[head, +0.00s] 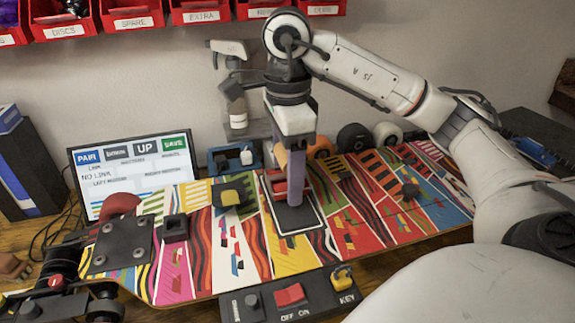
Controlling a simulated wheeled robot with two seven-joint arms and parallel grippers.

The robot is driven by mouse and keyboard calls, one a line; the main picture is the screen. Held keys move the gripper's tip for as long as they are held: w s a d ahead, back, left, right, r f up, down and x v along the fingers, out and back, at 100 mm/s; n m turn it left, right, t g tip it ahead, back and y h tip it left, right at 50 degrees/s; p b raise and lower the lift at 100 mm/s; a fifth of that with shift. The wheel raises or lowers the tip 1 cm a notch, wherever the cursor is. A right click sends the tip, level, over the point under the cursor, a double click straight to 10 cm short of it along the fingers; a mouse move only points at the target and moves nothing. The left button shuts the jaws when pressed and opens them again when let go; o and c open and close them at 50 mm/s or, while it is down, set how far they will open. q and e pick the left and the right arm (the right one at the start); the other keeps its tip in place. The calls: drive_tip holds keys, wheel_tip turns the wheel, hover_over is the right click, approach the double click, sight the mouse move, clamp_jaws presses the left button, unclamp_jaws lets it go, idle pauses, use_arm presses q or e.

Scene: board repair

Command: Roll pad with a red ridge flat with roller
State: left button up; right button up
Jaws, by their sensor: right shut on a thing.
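The pad (311,226) is a dark rectangle with a pale border, lying on the brightly patterned board (250,262). A red ridge (268,183) shows at its far left part. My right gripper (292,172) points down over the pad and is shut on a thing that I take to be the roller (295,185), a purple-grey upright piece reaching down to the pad. Its lower end appears to meet the dark surface; exact contact is hard to tell. The gripper and the held piece hide part of the pad and ridge. My left gripper is not in view.
A screen (135,172) stands behind the board at left. A switch box (290,300) with a red switch and yellow key is in front. Wheels (354,138) stand behind the board. Red labelled bins (133,16) hang above. A dark truck (122,243) is on the board's left end.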

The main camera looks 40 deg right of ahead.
wheel_tip(320, 180, up, 4)
drive_tip(key=p, duration=0.3)
drive_tip(key=shift+r, duration=0.15)
drive_tip(key=shift+r+p, duration=0.75)
drive_tip(key=shift+p, duration=0.15)
drive_tip(key=shift+r, duration=0.1)
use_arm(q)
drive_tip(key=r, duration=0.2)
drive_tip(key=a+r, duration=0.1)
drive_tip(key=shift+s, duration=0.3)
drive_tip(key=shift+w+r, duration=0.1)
